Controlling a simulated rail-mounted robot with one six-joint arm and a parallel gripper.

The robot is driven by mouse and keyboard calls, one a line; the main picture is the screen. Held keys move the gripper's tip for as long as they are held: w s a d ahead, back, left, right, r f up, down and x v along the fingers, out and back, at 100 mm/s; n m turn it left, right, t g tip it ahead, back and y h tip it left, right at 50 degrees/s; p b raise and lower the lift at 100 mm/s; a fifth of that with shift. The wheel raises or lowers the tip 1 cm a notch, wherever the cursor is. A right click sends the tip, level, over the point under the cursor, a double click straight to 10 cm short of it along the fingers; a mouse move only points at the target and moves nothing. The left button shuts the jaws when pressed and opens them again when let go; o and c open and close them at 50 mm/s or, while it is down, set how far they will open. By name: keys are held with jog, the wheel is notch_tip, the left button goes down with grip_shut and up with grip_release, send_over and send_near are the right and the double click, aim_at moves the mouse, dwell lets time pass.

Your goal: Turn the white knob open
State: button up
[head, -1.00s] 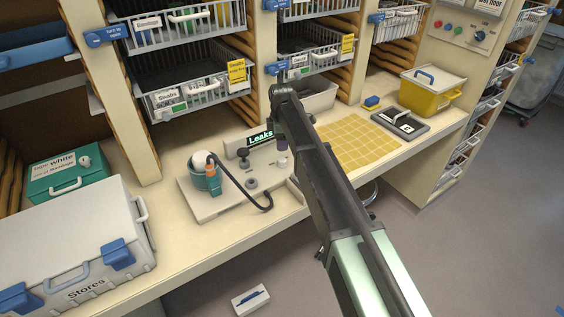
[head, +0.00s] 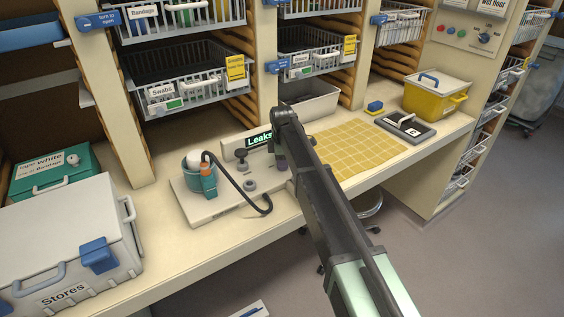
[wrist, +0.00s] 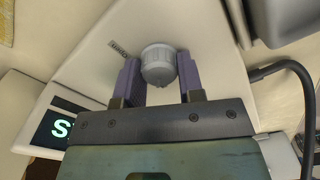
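The white knob (wrist: 158,65) is a round, ridged, pale knob on a light panel, in the middle of the wrist view. My gripper (wrist: 159,73) has its two purple fingers on either side of the knob, one left and one right. The fingers lie very close to its sides; whether they touch it I cannot tell. In the head view my gripper (head: 281,158) is low over the right end of the light board (head: 205,209). My arm hides the knob there.
A black hose (head: 240,187) curves across the board from a teal pot (head: 200,177). A yellow grid mat (head: 368,147) lies to the right. A grey bin (head: 315,103) stands behind.

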jog(key=shift+c, duration=0.4)
jog(key=shift+m, duration=0.3)
jog(key=m, duration=1.2)
jog(key=shift+w+m, duration=0.1)
jog(key=shift+m, duration=0.2)
jog(key=m, duration=0.4)
jog(key=shift+d+m, duration=0.1)
jog(key=shift+m, duration=0.2)
